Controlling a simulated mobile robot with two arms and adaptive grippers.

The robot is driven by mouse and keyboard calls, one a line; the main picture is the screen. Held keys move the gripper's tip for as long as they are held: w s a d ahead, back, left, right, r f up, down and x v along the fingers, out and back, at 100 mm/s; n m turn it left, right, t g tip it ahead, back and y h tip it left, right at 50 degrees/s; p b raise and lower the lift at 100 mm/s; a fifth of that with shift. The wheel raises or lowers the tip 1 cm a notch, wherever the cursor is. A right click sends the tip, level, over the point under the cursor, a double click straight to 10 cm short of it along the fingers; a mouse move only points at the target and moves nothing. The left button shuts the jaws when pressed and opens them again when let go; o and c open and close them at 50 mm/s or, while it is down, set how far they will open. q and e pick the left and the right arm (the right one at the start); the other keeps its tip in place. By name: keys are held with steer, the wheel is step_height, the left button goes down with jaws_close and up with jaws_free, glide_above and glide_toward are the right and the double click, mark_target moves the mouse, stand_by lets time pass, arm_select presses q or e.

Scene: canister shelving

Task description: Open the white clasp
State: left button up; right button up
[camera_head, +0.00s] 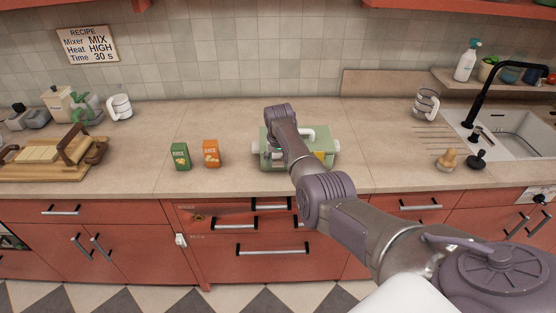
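A small white clasp (181,240) sits on the red cabinet front, at the left edge of the middle drawers. A pale green box (326,157) with a white handle (318,131) on top stands on the counter. Pale fittings show at its left and right ends. My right arm comes in from the lower right and reaches over the box, covering its middle. My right gripper (272,151) is small and dark at the box's front left, mostly hidden by my arm; its fingers cannot be made out. It is well above and right of the clasp on the cabinet. My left gripper is not in view.
A green carton (180,156) and an orange carton (211,153) stand left of the box. A wooden tray (22,176) and white mug (120,107) are farther left. A glass mug (426,103), wooden stamp-like piece (447,160) and sink (520,133) are right. Counter between is clear.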

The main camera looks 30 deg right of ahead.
steer(key=shift+o, duration=0.3)
steer(key=v, duration=1.2)
steer(key=shift+f, duration=0.1)
steer(key=s+a+f+n+b, duration=0.1)
steer(key=s+a+f+b, duration=0.15)
steer(key=f, duration=1.05)
steer(key=s+a+f+n+b, duration=0.1)
steer(key=s+f+n+b, duration=0.15)
steer(key=f, duration=1.15)
steer(key=s+a+f+n+b, duration=0.1)
steer(key=s+a+f, duration=0.1)
steer(key=s+f, duration=0.65)
steer(key=s+a+f+n+b, duration=0.15)
steer(key=s+f, duration=0.35)
steer(key=f, duration=0.6)
steer(key=s+a+f+n+b, duration=0.1)
steer(key=s+a+f, duration=0.2)
steer(key=s+f, duration=0.4)
steer(key=s+a+f+g+y+b, duration=0.1)
steer(key=s+f, duration=0.6)
steer(key=s, duration=1.2)
steer(key=s+a+f+n+b, duration=0.1)
steer(key=s+a+f+b, duration=0.2)
steer(key=s, duration=0.9)
step_height(320, 180, down, 4)
steer(key=a, duration=0.2)
steer(key=shift+s+a+n+g+y, duration=0.3)
steer(key=shift+s+a, duration=0.1)
